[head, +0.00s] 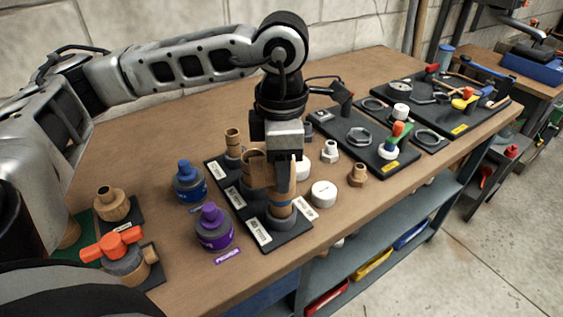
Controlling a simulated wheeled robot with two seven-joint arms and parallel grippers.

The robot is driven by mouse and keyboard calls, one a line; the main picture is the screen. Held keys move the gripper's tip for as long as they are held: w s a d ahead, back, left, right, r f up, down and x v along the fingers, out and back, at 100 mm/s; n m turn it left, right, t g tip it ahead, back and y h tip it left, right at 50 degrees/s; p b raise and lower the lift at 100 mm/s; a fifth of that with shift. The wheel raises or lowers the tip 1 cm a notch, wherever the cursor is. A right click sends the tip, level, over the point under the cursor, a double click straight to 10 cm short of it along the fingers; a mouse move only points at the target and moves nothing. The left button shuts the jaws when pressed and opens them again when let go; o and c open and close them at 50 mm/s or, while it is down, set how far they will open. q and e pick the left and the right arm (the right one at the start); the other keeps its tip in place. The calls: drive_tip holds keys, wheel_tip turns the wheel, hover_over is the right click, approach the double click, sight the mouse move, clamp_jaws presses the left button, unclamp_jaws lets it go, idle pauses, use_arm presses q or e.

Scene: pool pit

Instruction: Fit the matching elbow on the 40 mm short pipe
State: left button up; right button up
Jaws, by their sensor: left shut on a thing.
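My left gripper (283,182) points down over the front of a black pipe stand (262,240) with white labels. It is shut on a tan elbow (255,170), whose open end shows left of the fingers. Another tan pipe (233,141) stands at the back of the stand. My right gripper is not in view.
A blue-capped can (188,183) and a purple-capped can (213,230) stand close left of the stand. White caps (323,194) and a brass fitting (358,174) are on its right. An orange-handled valve (118,250) lies front left. Tool boards (365,143) fill the right side.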

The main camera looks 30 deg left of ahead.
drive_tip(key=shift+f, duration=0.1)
